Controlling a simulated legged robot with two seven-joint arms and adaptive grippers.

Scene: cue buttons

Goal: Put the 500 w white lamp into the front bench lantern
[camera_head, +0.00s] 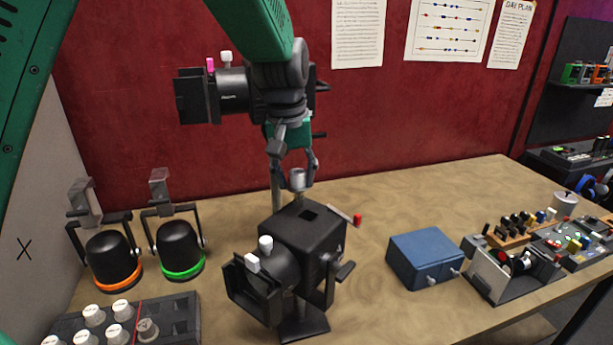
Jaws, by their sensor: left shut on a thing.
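My left gripper (296,180) comes down from the top and is shut on a small pale grey-white lamp (297,178); I cannot read any marking on it. The front bench lantern (318,240) is a black box on a stand in the middle of the bench, with white knobs and flaps at its front left. A dark square opening (309,212) shows in its top. The gripper and the held lamp appear just above and behind this opening, apart from it. My right gripper is not in view.
A second black lantern (235,90) is up behind, partly hidden by my arm. A blue box (425,258) and control panels stand right.

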